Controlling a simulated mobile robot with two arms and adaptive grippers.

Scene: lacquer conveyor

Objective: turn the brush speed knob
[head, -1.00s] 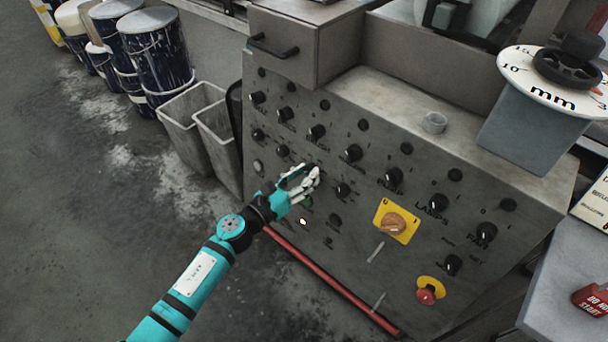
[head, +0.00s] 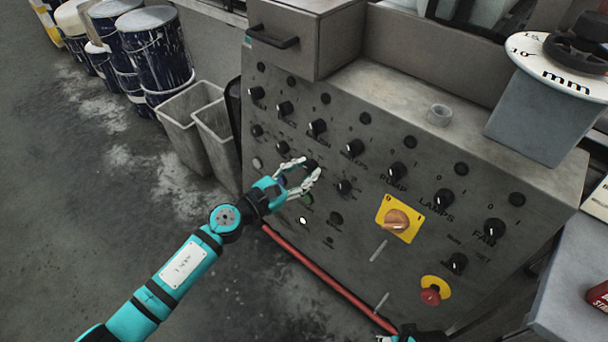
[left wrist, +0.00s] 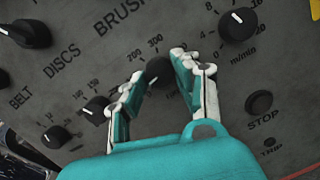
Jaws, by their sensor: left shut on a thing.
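The brush speed knob (head: 311,165) is a small black knob on the grey control panel (head: 400,260), in the lower row beneath the BRUSH switch (head: 317,127). In the left wrist view the knob (left wrist: 158,72) sits between the fingertips, with dial numbers such as 200 and 300 above it; its pointer mark is not clear. My left gripper (head: 312,168) is shut on the knob, one pale finger on each side; it also shows in the left wrist view (left wrist: 156,68). Only a bit of my right gripper (head: 385,338) shows at the bottom edge; its fingers are mostly cut off.
Neighbouring knobs stand close by, one at left (head: 282,147) and one at right (head: 344,187). A yellow-plated rotary switch (head: 398,220) and a red emergency button (head: 431,296) are further right. A red rail (head: 320,275) runs along the panel's foot. Grey bins (head: 187,118) stand left.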

